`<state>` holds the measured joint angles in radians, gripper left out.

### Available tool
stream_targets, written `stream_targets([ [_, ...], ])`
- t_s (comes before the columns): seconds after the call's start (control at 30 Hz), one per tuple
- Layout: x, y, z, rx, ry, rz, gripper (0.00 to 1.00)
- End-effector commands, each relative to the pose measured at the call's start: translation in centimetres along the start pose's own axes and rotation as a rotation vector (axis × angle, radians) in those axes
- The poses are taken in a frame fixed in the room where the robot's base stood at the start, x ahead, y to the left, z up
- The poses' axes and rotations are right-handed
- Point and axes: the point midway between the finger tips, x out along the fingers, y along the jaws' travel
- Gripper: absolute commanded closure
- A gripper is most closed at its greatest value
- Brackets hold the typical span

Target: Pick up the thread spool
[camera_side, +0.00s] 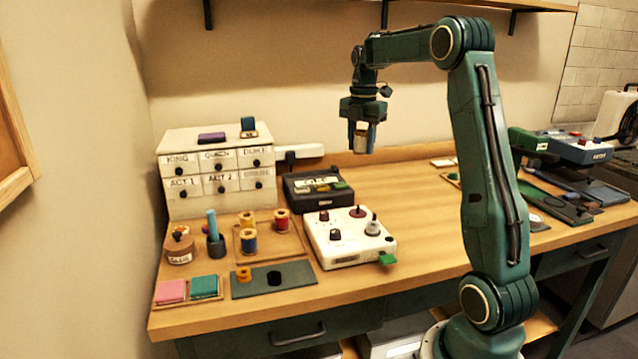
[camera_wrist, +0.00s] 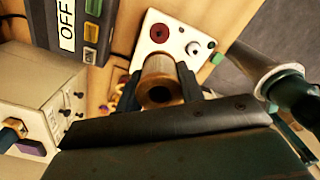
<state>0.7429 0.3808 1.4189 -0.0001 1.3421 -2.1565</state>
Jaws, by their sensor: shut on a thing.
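My gripper (camera_side: 361,147) is shut on a thread spool (camera_side: 361,140) with pale thread and tan wooden ends. It holds the spool well above the table, clear of everything below. In the wrist view the spool (camera_wrist: 160,79) is between the two dark fingers of my gripper (camera_wrist: 158,88), with its round end and centre hole facing the camera. Other spools stand on the wooden tray (camera_side: 296,252) at the left of the table: a yellow one (camera_side: 247,219), a blue one (camera_side: 249,240) and a red one (camera_side: 281,220).
The white control box (camera_side: 345,248) with knobs and the black box marked OFF (camera_side: 318,188) stand below my gripper. A white drawer cabinet (camera_side: 216,180) is at the back left. A dark green plate (camera_side: 300,270) lies in front. The table's middle (camera_side: 420,205) is clear.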

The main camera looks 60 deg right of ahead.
Motion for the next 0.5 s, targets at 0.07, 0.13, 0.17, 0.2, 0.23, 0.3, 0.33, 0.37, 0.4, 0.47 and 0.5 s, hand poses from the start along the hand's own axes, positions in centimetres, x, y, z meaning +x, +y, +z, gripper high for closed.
stream_targets([
  [0.07, -1.0, 0.1, 0.0, 0.000, -0.001, 0.002, 0.85],
  [0.13, -1.6, 0.1, 0.0, 0.000, -0.001, 0.002, 0.85],
  [0.17, -1.8, 0.0, 0.0, 0.000, -0.001, 0.001, 0.85],
  [0.2, -2.0, 0.0, 0.0, 0.000, 0.000, 0.001, 0.85],
  [0.23, -2.1, 0.0, 0.0, 0.000, -0.001, 0.001, 0.85],
  [0.3, -2.3, 0.0, 0.0, 0.000, -0.001, 0.001, 0.85],
  [0.33, -2.4, 0.0, 0.0, 0.000, -0.001, 0.001, 0.85],
  [0.37, -2.4, 0.0, 0.0, 0.000, 0.000, 0.001, 0.85],
  [0.4, -2.4, 0.0, 0.0, 0.000, 0.000, 0.001, 0.85],
  [0.47, -2.4, 0.0, 0.0, 0.000, 0.000, 0.000, 0.85],
  [0.5, -2.4, 0.0, 0.0, 0.000, 0.000, 0.000, 0.85],
])
